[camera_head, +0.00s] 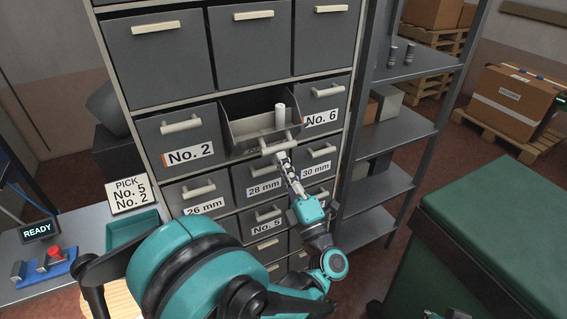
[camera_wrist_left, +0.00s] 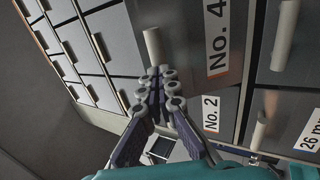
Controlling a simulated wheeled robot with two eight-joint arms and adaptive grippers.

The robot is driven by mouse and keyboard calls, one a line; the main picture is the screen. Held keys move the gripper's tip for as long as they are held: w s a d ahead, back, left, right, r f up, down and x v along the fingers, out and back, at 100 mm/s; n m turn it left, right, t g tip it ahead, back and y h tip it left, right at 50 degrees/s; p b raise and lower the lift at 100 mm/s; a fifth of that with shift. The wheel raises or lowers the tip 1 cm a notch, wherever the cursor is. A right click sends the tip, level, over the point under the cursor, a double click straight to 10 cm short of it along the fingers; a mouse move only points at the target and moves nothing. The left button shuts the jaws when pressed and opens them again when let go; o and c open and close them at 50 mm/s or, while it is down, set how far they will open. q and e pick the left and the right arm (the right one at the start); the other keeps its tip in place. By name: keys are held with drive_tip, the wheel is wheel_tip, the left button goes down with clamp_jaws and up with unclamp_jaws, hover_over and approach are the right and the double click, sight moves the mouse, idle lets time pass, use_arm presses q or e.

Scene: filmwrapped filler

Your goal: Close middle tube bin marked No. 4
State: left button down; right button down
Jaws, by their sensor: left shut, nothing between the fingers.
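The middle bin (camera_head: 242,139) stands pulled out of the grey cabinet, between the bins marked No. 2 (camera_head: 188,154) and No. 6 (camera_head: 321,119). A white tube (camera_head: 280,116) stands up inside it. Its front and No. 4 label (camera_wrist_left: 217,38) show in the left wrist view; in the head view the label is mostly hidden. My left gripper (camera_head: 281,158) is shut and empty, with its fingertips (camera_wrist_left: 161,74) at the bin's pale handle (camera_wrist_left: 152,45). I cannot tell whether they touch it. My right gripper is not in view.
Bins marked 28 mm (camera_head: 264,187) and No. 5 (camera_head: 266,227) are closed below. Grey shelving (camera_head: 395,130) stands right of the cabinet, and a green-topped block (camera_head: 500,225) at lower right. A side table (camera_head: 80,235) with a teal tray (camera_head: 133,230) is at left.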

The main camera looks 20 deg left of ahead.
sight(273, 132)
use_arm(q)
drive_tip(key=shift+r, duration=0.1)
drive_tip(key=shift+w+a+r+p, duration=0.15)
drive_tip(key=shift+r+p, duration=0.35)
drive_tip(key=shift+p, duration=0.4)
drive_tip(key=shift+g+h, duration=0.3)
drive_tip(key=shift+w+a+r+p, duration=0.15)
drive_tip(key=shift+r+p, duration=0.4)
drive_tip(key=shift+p, duration=0.4)
drive_tip(key=w+a+r+g+h+p, duration=0.1)
drive_tip(key=r+p, duration=0.1)
drive_tip(key=p, duration=0.1)
drive_tip(key=w+a+r+g+h+p, duration=0.1)
drive_tip(key=r+p, duration=0.1)
drive_tip(key=p, duration=0.2)
drive_tip(key=w+a+r+g+h+p, duration=0.1)
drive_tip(key=p, duration=0.3)
drive_tip(key=shift+a+r+h, duration=0.3)
drive_tip(key=shift+a+r, duration=0.05)
drive_tip(key=shift+r, duration=0.05)
drive_tip(key=shift+w+a+r+g+h+p, duration=0.45)
drive_tip(key=shift+w+a+g+h+p, duration=0.15)
drive_tip(key=shift+p, duration=0.2)
drive_tip(key=shift+w+a+r+p, duration=0.35)
drive_tip(key=shift+w+a+p, duration=0.15)
drive_tip(key=shift+a, duration=0.2)
drive_tip(key=shift+w, duration=0.1)
